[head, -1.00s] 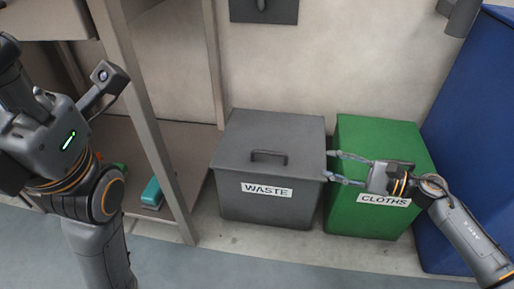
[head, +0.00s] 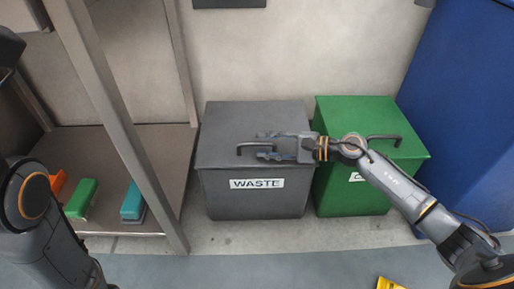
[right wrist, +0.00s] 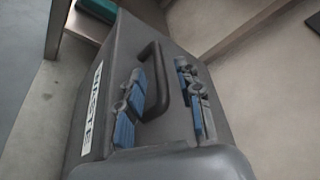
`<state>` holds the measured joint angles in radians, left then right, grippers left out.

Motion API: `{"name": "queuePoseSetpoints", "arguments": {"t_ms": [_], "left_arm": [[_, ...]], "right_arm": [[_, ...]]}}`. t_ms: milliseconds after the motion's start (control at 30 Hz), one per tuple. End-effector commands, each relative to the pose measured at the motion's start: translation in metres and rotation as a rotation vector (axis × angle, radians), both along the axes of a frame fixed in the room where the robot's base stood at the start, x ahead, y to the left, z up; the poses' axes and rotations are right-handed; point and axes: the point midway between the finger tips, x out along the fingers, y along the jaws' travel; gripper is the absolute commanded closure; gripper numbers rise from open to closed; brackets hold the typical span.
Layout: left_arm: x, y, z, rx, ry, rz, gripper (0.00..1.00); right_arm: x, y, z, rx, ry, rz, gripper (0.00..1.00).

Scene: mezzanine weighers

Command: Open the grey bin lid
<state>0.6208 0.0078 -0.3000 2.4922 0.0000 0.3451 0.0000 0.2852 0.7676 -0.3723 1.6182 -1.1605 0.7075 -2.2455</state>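The grey bin (head: 250,200), labelled WASTE, stands on the floor against the wall with its lid (head: 225,125) closed. A dark bar handle (head: 250,147) is on the lid near its front. My right gripper (head: 262,145) reaches in from the right over the lid, its fingers pointing at the handle. In the right wrist view the open fingers (right wrist: 165,100) have blue pads, and the handle (right wrist: 157,80) shows between them; contact cannot be told. My left arm is at the left edge of the head view, and its gripper is out of view.
A green bin (head: 350,195) with its own handle stands close on the right, partly behind my right arm. A tall blue cabinet (head: 460,110) is further right. At left, a shelf (head: 165,170) holds orange, green (head: 82,198) and teal (head: 133,202) items. A yellow object (head: 390,283) is at the bottom edge.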

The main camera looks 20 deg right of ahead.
Motion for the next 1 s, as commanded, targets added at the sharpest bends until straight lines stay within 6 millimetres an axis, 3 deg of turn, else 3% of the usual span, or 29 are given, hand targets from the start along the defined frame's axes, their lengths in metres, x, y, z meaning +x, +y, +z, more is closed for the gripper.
{"name": "queuePoseSetpoints", "arguments": {"t_ms": [200, 567, 767, 1000], "left_arm": [[-0.009, 0.0, 0.0, 0.001, -0.027, 0.001, 0.6], [-0.011, -0.001, 0.002, 0.002, -0.029, 0.002, 0.6], [-0.011, -0.001, 0.002, 0.002, -0.029, 0.002, 0.6], [-0.011, -0.001, 0.002, 0.003, -0.029, 0.001, 0.6]], "right_arm": [[0.015, 0.02, -0.006, 0.001, -0.001, 0.0, 0.64], [0.017, 0.024, -0.006, 0.0, 0.001, -0.001, 0.64], [0.017, 0.024, -0.006, 0.001, 0.001, 0.0, 1.0], [0.017, 0.024, -0.006, 0.0, 0.001, 0.0, 1.0]]}}
